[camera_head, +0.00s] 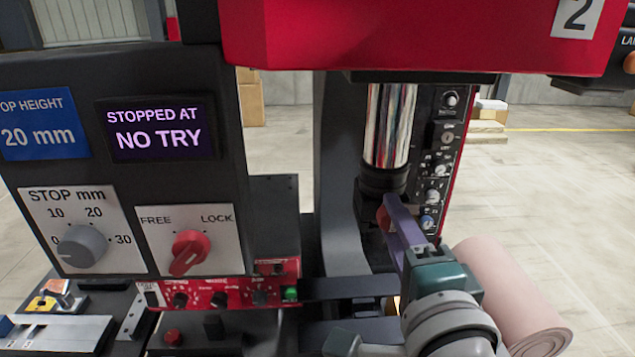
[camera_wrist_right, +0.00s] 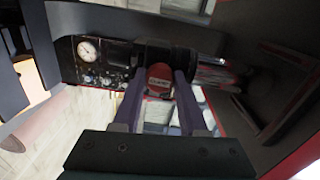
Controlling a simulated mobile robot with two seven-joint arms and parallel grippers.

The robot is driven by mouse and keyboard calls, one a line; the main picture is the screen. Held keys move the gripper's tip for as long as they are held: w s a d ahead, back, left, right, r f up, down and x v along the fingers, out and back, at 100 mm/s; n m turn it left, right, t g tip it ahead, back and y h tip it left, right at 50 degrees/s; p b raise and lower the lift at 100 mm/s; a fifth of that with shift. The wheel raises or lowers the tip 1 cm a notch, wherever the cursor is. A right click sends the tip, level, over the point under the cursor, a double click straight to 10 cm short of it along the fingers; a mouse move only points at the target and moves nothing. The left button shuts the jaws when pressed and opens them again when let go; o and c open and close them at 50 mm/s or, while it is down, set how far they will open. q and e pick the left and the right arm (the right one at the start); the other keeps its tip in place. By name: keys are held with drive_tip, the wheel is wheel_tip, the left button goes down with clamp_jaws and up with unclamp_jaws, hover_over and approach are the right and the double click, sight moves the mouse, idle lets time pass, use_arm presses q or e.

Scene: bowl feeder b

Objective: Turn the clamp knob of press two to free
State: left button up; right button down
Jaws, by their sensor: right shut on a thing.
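Press two (camera_head: 420,35) is the red machine with the "2" label at the top right. A red knob (camera_head: 188,254) sits on a white plate marked FREE and LOCK, on the dark panel at left. Its handle slants, with one end towards the lower left. My right gripper (camera_head: 389,212) is well to the right of that plate, under the shiny press ram. It is shut on a small red part (camera_head: 382,218) at the dark collar. In the right wrist view, the purple fingers (camera_wrist_right: 158,88) flank this round red part (camera_wrist_right: 159,78). My left gripper is not in view.
A grey STOP mm knob (camera_head: 85,246) is left of the FREE/LOCK plate. A purple display (camera_head: 160,128) reads "STOPPED AT NO TRY". The dark press column (camera_head: 340,150) stands between panel and ram. A pale pink cylinder (camera_head: 515,295) is at the lower right.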

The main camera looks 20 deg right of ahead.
drive_tip(key=shift+n, duration=0.5)
drive_tip(key=shift+c, duration=2.2)
unclamp_jaws()
drive_tip(key=b+v, duration=0.2)
drive_tip(key=v, duration=0.8)
